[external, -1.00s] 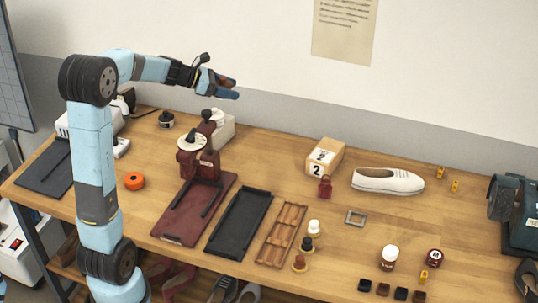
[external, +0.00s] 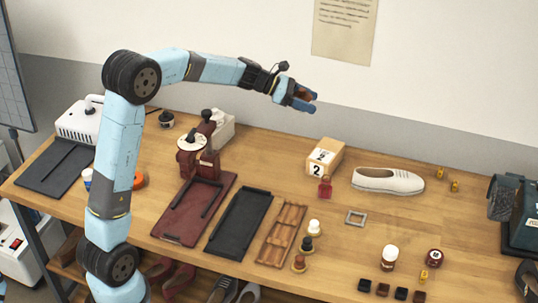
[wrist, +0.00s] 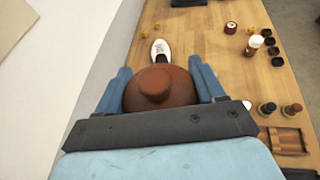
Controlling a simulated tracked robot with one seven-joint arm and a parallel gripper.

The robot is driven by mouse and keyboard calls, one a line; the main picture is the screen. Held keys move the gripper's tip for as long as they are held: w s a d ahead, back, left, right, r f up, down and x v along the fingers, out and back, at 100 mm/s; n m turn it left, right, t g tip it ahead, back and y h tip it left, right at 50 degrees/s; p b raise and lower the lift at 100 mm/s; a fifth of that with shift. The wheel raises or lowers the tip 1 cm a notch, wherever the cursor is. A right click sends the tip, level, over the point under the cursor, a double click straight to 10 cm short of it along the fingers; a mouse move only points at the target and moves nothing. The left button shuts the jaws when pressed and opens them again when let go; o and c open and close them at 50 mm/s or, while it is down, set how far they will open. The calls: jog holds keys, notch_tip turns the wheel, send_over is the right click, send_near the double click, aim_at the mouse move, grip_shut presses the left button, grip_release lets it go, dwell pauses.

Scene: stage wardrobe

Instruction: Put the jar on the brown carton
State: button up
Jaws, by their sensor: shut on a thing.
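My gripper (external: 309,101) is shut on a reddish-brown round jar (wrist: 158,87) with a knobbed lid, held between its two blue fingers. In the external view only a small brown part of the jar (external: 301,92) shows between the fingers, high above the table. The brown carton (external: 334,155), a small box with white number labels, sits toward the back of the table. In the external view it appears below and slightly right of my gripper. I cannot make out the carton in the wrist view, where the jar and gripper hide much of the table.
A small red bottle (external: 325,187) stands close in front of the carton and a white shoe (external: 387,181) lies to its right. A grey square frame (external: 356,217) lies in front. A dark red press (external: 198,160) stands to the left. The wall is behind the table.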

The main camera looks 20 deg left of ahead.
notch_tip(320, 180, down, 11)
send_over(331, 150)
jog(key=s, duration=0.1)
jog(key=f, duration=0.8)
jog(key=shift+s+a+f, duration=0.2)
jog(key=shift+f, duration=0.1)
jog(key=shift+w+d+f, duration=0.3)
jog(key=shift+w+f, duration=0.25)
jog(key=shift+f, duration=1.65)
jog(key=shift+f, duration=0.1)
jog(key=o, duration=1.2)
jog(key=shift+a, duration=0.1)
